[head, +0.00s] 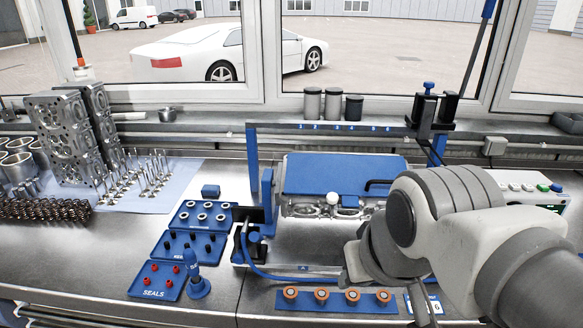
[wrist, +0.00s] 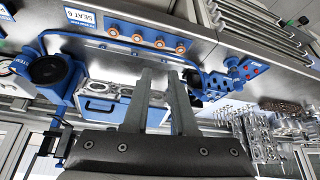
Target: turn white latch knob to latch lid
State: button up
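The white latch knob (head: 332,199) is a small pale ball at the front edge of the blue lid (head: 335,173) in the head view. The lid is a flat blue panel with a black handle (head: 377,183) at its right. Metal with round openings (head: 300,210) shows just below its front edge. I cannot tell whether the lid is fully down. My gripper (wrist: 160,73) is open and empty in the wrist view, its two long grey fingers apart. My arm hides most of it in the head view. I cannot make out the knob in the wrist view.
A blue frame (head: 252,165) with a gauge-like unit stands left of the lid. A blue strip with several orange-ringed parts (head: 352,296) lies in front. Blue trays of seals (head: 157,281) and small parts are at left.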

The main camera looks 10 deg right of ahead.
jog(key=o, duration=0.4)
jog(key=w+r, duration=0.1)
jog(key=w+r+p, duration=0.1)
jog(key=w+r, duration=0.1)
jog(key=shift+w+d+r+p, duration=0.2)
jog(key=shift+w+d+p, duration=0.05)
jog(key=shift+w+p, duration=0.05)
jog(key=shift+o, duration=0.9)
jog(key=w+d+r+m+p, duration=0.1)
jog(key=w+r+p, duration=0.2)
jog(key=w, duration=0.5)
jog(key=shift+d+r+g, duration=0.15)
jog(key=shift+r+g, duration=0.15)
jog(key=shift+r, duration=0.25)
jog(key=r+m+h+p, duration=0.1)
jog(key=p, duration=0.3)
send_over(333, 196)
jog(key=s+a, duration=0.2)
jog(key=s, duration=0.5)
jog(key=shift+g, duration=0.3)
jog(key=x, duration=1.7)
jog(key=shift+d+f, duration=0.1)
jog(key=shift+d, duration=0.1)
jog(key=shift+c, duration=0.2)
grip_shut()
